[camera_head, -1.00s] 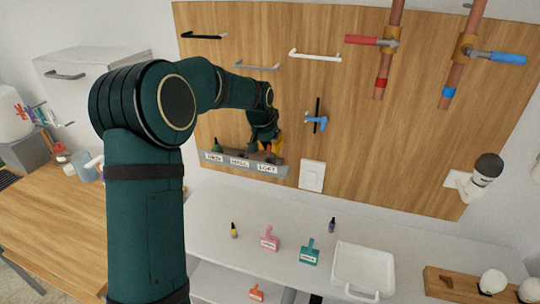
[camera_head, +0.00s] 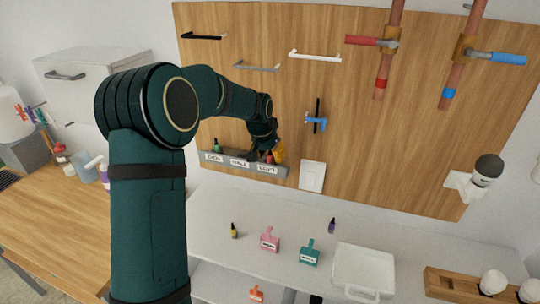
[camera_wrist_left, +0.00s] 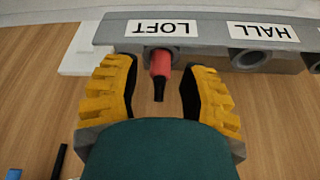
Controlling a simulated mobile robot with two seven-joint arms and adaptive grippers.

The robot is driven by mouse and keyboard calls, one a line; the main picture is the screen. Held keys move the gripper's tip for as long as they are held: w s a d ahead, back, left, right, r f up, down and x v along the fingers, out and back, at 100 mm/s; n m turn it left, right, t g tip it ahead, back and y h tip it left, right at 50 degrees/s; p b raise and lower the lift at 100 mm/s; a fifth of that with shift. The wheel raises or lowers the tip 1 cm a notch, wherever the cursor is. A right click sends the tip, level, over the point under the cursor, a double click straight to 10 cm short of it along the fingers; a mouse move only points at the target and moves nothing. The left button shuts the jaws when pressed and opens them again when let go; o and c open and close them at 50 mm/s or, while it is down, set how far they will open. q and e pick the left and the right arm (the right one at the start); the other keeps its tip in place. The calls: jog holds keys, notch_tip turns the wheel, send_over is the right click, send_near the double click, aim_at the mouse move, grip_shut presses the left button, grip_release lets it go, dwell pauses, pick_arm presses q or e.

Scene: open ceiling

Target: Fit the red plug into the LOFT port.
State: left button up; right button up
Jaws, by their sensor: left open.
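The grey port strip (camera_head: 285,172) is fixed low on the wooden wall board, with labels DEN, HALL and LOFT. In the left wrist view, the red plug (camera_wrist_left: 160,65) sits in the LOFT port (camera_wrist_left: 160,42), its black tail pointing out. How deep it sits cannot be told. My left gripper (camera_wrist_left: 160,90) is open, its yellow-padded fingers on either side of the plug with gaps showing. In the head view, my left gripper (camera_head: 270,156) is in front of the strip's right end and partly hides it. My right gripper is not in view.
The HALL port (camera_wrist_left: 249,58) looks empty. A green plug (camera_head: 217,146) stands at DEN. A white switch plate (camera_head: 312,176) is right of the strip.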

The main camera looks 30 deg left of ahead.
pick_arm(q)
jog(key=v, duration=1.1)
jog(key=shift+s+r, duration=0.1)
jog(key=shift+s, duration=0.05)
